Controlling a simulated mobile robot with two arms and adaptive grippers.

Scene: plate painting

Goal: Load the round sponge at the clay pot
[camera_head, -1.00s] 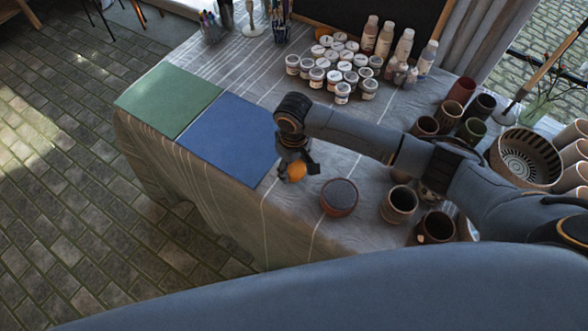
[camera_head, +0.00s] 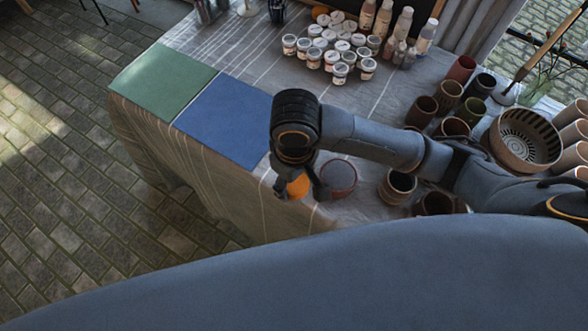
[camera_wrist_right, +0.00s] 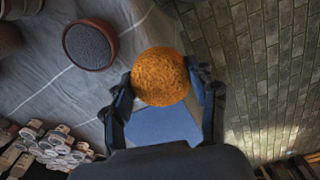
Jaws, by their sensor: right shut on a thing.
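My right gripper (camera_head: 299,190) is shut on the round orange sponge (camera_head: 298,186), held up near the table's front edge. In the right wrist view the sponge (camera_wrist_right: 160,76) sits between the two fingers. The clay pot (camera_head: 338,177) is a low round reddish-brown dish with a dark grey speckled top; it stands on the table just right of the gripper, partly behind it. In the right wrist view the pot (camera_wrist_right: 90,45) is up and left of the sponge, apart from it. My left gripper is not in view.
Blue (camera_head: 226,121) and green (camera_head: 163,83) panels lie on the cloth-covered table at the left. Several cups and pots (camera_head: 397,186) stand at the right, under and around my right arm. Paint jars (camera_head: 340,73) and bottles (camera_head: 383,17) stand at the back. A patterned bowl (camera_head: 524,139) is further right.

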